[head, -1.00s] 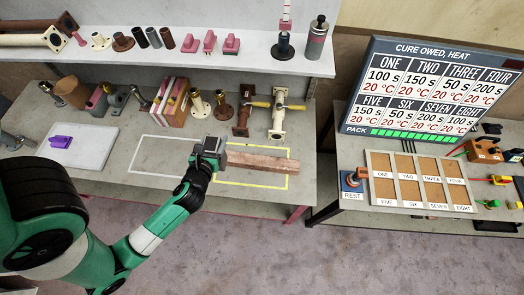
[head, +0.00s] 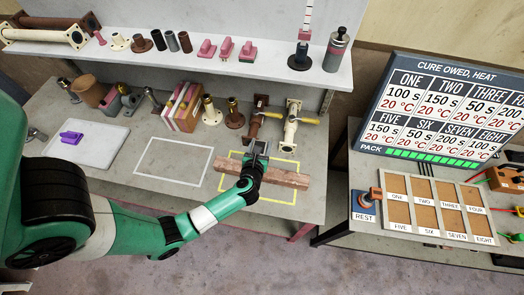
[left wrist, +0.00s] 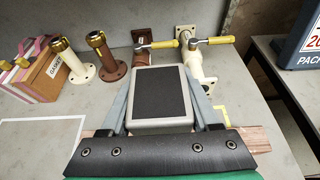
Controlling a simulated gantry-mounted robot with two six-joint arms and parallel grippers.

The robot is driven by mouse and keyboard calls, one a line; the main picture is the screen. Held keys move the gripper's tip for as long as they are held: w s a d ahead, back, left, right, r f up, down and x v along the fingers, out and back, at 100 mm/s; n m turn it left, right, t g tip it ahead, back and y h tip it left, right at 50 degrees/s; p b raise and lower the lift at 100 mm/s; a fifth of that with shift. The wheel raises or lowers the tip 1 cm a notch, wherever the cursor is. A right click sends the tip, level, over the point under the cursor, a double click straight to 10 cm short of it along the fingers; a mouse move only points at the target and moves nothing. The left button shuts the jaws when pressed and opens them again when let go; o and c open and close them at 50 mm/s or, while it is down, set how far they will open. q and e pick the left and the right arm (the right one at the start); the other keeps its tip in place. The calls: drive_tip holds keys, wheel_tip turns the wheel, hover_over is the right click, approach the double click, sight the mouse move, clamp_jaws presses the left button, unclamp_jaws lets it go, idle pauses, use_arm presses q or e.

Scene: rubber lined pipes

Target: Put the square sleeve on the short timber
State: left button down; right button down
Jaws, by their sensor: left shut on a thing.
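My left gripper (head: 257,152) is shut on a grey square-sided piece with a dark face (left wrist: 158,92), which I take for the square sleeve. I cannot tell whether the dark face is an opening. In the head view the gripper is at the middle of the short timber (head: 289,177), a brown bar lying across the yellow outline. Timber shows on both sides of the gripper, also in the left wrist view (left wrist: 252,136). The gripper hides the middle, so I cannot tell whether the piece is around the timber or above it. My right gripper is not in view.
Flanged pipes with yellow handles (head: 291,128) stand just behind the timber. An empty white outline (head: 172,163) is to the left, and a white board with a purple tool (head: 71,138) is farther left. A labelled rack (head: 400,214) stands on the right-hand table.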

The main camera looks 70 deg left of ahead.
use_arm(q)
drive_tip(key=shift+w+f+b, duration=0.15)
drive_tip(key=shift+f+b, duration=0.2)
drive_tip(key=shift+f, duration=0.5)
drive_tip(key=shift+w+f+b, duration=0.1)
drive_tip(key=shift+f+b, duration=0.25)
drive_tip(key=shift+f, duration=0.5)
drive_tip(key=shift+f, duration=0.2)
drive_tip(key=shift+c, duration=0.6)
unclamp_jaws()
